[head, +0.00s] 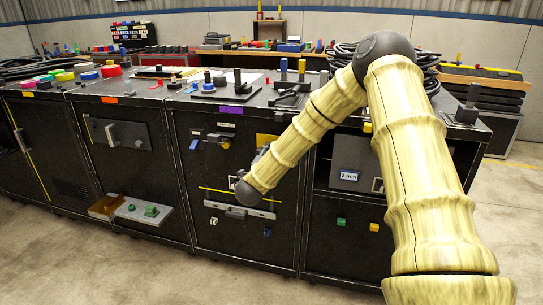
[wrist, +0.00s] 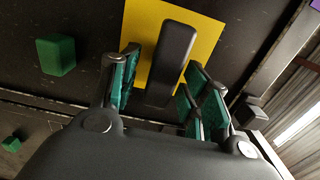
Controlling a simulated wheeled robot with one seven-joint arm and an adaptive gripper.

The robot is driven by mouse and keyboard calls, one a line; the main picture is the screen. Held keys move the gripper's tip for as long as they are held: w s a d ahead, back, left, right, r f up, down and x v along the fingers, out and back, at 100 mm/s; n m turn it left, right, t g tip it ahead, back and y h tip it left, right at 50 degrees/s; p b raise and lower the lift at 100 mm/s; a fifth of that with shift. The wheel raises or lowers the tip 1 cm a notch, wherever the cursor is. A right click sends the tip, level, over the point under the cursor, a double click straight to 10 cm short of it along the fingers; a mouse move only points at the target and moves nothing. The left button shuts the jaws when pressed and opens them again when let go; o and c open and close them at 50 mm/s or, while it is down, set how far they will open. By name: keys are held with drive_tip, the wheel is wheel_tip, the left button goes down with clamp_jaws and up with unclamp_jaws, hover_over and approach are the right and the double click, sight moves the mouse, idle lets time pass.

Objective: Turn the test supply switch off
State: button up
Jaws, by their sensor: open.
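A black lever-like handle (wrist: 176,50) stands on a yellow plate (wrist: 208,40) on a dark panel in the wrist view. It looks like the supply switch, but I can read no label on it. My gripper (wrist: 164,82) is open, with its teal-padded fingers on either side of the handle's lower part. I cannot tell whether a pad touches it. In the head view the yellow plate (head: 265,140) shows on the front of the dark cabinet, partly hidden by my arm. The handle is not clear there.
A green block (wrist: 56,56) sticks out of the panel left of the plate in the wrist view. In the head view a silver bar (head: 225,208) runs along the cabinet front below. The floor in front is clear.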

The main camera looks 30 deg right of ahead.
drive_tip(key=v, duration=1.1)
drive_tip(key=shift+s, duration=0.2)
drive_tip(key=shift+a, duration=0.1)
